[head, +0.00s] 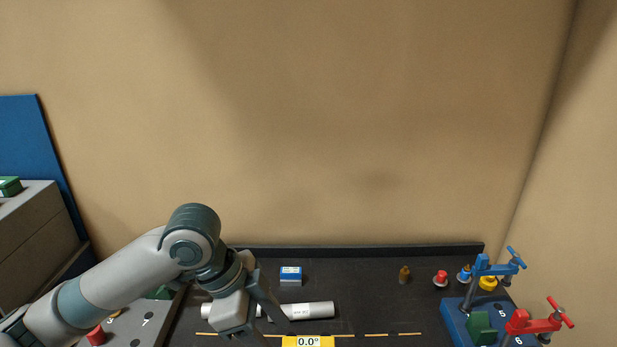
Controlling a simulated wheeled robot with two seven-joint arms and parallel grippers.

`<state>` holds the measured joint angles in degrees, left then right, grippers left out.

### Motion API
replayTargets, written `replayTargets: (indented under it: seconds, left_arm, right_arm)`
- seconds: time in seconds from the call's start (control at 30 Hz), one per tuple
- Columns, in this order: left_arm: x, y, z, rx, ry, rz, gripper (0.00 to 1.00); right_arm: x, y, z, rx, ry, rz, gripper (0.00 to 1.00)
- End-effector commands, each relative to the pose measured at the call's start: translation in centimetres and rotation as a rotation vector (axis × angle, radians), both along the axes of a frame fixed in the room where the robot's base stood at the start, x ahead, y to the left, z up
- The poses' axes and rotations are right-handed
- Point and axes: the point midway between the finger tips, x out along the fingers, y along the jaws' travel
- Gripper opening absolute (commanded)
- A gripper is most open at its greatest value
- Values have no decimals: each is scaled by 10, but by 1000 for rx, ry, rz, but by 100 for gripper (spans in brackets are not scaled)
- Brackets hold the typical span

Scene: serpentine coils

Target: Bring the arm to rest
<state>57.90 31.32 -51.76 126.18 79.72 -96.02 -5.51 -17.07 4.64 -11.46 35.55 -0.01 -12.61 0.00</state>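My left arm comes in from the left, and its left gripper (262,325) hangs low over the dark bench, pointing down. It is in front of a white tube (311,310) that lies across the bench and hides part of it. I cannot tell whether the fingers are apart or touch the tube. My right gripper is not in view.
A blue box (291,275) stands behind the tube. A yellow 0.0° display (308,341) is at the front. At right are a brown bottle (404,274), a red knob (440,277) and a blue base (459,322) with blue and red clamps. A grey numbered plate (147,322) is at left.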

Motion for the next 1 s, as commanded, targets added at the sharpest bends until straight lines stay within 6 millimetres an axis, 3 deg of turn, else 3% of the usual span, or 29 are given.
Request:
replayTargets:
  seconds: [0.27, 0.63, 1.0]
  left_arm:
    - [-5, -14, -26, -63, -2, 52, 59]
    - [-17, -33, -84, -200, 3, 259, 59]
    - [-39, -13, -151, -262, 29, 582, 59]
  right_arm:
    - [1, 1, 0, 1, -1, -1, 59]
    - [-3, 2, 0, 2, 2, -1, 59]
    - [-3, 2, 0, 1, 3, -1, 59]
